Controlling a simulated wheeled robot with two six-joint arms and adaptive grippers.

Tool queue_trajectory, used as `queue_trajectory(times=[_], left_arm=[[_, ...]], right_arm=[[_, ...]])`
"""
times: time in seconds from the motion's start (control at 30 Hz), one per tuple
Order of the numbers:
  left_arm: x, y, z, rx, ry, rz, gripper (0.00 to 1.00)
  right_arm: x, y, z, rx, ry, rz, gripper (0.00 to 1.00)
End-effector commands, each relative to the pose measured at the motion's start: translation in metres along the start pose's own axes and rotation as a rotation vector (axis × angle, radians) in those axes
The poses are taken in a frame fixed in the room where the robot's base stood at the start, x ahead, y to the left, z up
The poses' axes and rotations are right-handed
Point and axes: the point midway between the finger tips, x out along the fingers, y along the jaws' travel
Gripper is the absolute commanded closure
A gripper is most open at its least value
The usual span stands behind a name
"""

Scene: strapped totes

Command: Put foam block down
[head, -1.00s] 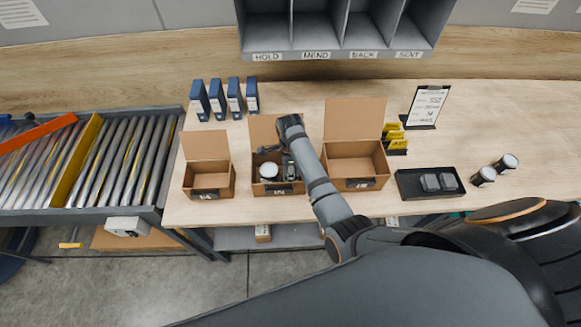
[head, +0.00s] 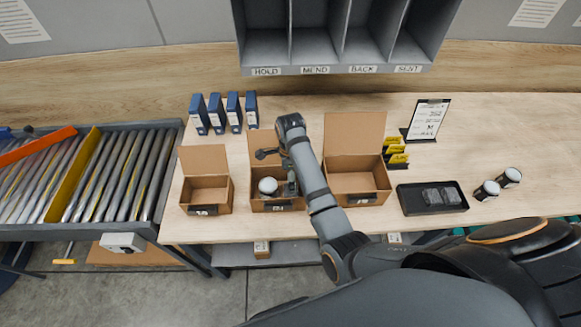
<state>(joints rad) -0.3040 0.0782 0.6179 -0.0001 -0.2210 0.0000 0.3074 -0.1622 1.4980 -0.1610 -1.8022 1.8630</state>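My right arm reaches in from the lower right, and its gripper (head: 291,188) points down into the right part of the middle open carton (head: 272,206). The wrist hides most of the fingers, so I cannot tell whether they are open or shut, or whether a foam block is between them. A round jar with a white lid (head: 268,186) stands in the same carton, just left of the gripper. Two dark grey blocks (head: 431,196) (head: 451,194) lie in a black tray (head: 415,210) to the right; they may be foam. My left gripper is not in view.
Open cartons stand left (head: 205,210) and right (head: 362,198) of the middle one, lids raised. Blue binders (head: 217,113), yellow cards (head: 397,152), a sign stand (head: 428,120) and two jars (head: 487,190) (head: 509,177) are around them. A roller conveyor (head: 120,180) is at left.

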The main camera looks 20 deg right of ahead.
Motion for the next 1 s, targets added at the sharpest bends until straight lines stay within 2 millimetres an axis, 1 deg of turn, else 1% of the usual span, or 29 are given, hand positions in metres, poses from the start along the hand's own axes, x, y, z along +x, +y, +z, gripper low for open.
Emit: queue_trajectory(times=[0.03,0.2,0.23,0.27,0.3,0.47,1.0], left_arm=[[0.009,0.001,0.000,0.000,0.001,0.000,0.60],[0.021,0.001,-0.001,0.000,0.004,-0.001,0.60],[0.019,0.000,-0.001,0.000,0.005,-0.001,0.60],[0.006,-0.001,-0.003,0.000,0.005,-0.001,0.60],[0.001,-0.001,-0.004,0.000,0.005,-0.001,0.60],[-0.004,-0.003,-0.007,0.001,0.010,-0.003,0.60],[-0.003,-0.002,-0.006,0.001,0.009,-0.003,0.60]], right_arm=[[-0.009,-0.001,0.001,0.001,-0.005,-0.007,0.22],[-0.049,-0.001,0.001,0.000,-0.003,-0.005,0.22],[-0.056,-0.001,0.001,0.000,-0.003,-0.004,0.22],[-0.068,0.000,0.000,0.000,-0.001,0.000,0.22],[-0.073,0.000,0.000,0.000,-0.001,0.001,0.22],[-0.079,0.000,0.000,0.000,-0.001,0.001,0.22],[-0.077,0.000,0.000,-0.001,-0.001,0.001,0.22]])
